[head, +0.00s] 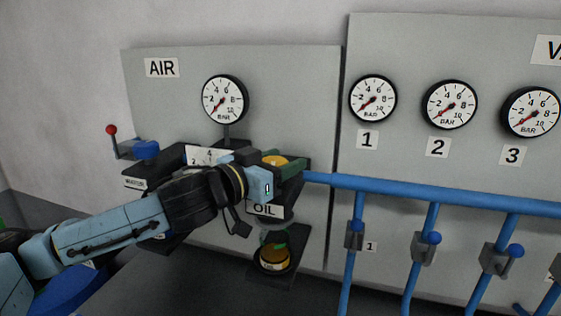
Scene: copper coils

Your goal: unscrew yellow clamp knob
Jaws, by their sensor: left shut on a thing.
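The yellow knob (274,160) sits on top of the unit with the OIL label (265,210), right of the middle of the air panel. Only part of its yellow top shows; my gripper hides its near side. My left gripper (283,164) comes in from the left with dark green fingers and is shut on the yellow knob. The knob's lower edge and any thread are hidden. My right gripper is not in view.
A gauge (225,99) stands just above and left of my gripper. A red-tipped lever (112,130) and a blue part (146,150) are at the left. A blue pipe (430,192) runs right, with valves below. An amber-coloured bowl (274,258) hangs below the OIL label.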

